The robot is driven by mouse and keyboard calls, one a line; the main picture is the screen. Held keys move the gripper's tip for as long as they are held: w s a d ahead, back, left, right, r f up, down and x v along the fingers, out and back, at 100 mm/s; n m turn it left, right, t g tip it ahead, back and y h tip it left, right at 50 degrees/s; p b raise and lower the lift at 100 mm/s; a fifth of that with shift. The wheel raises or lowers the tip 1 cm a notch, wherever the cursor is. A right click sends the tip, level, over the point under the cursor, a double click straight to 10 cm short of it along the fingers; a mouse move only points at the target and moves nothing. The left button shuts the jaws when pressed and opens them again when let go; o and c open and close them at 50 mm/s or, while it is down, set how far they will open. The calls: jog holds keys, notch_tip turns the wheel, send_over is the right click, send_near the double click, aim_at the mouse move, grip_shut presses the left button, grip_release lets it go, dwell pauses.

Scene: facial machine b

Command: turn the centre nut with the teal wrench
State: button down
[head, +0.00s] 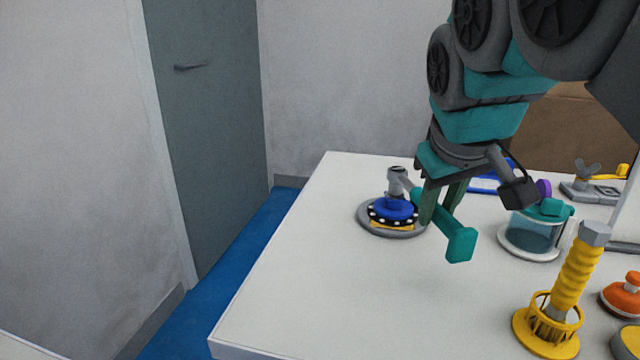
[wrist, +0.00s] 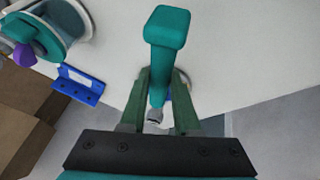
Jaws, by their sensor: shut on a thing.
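My gripper (head: 438,208) is shut on the teal wrench (head: 460,242) by its handle. The thick handle end points toward the front right, and the grey head (head: 396,177) is over the centre of a round device. This device has a blue hub (head: 395,209), a black ring with white dots and a grey base (head: 370,226). The centre nut is hidden or cannot be told apart from the wrench head; I cannot tell whether they are engaged. In the wrist view, the wrench (wrist: 167,28) lies between the fingers of my gripper (wrist: 161,76).
A glass jar with a teal lid (head: 533,232) stands right of the wrench. A yellow-handled tool in a yellow holder (head: 545,335) and an orange knob (head: 622,292) are at the front right. The white table (head: 340,290) is clear at front left.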

jog(key=shift+r, duration=0.5)
jog(key=shift+d+p, duration=0.15)
jog(key=shift+p, duration=0.15)
jog(key=d+n+y, duration=0.1)
jog(key=d+n, duration=0.1)
jog(key=w+d+n+p, duration=0.1)
jog(key=d, duration=0.1)
jog(key=shift+w+n+y, duration=0.1)
jog(key=shift+n+y, duration=0.3)
jog(key=shift+f+b, duration=0.5)
jog(key=shift+f, duration=0.15)
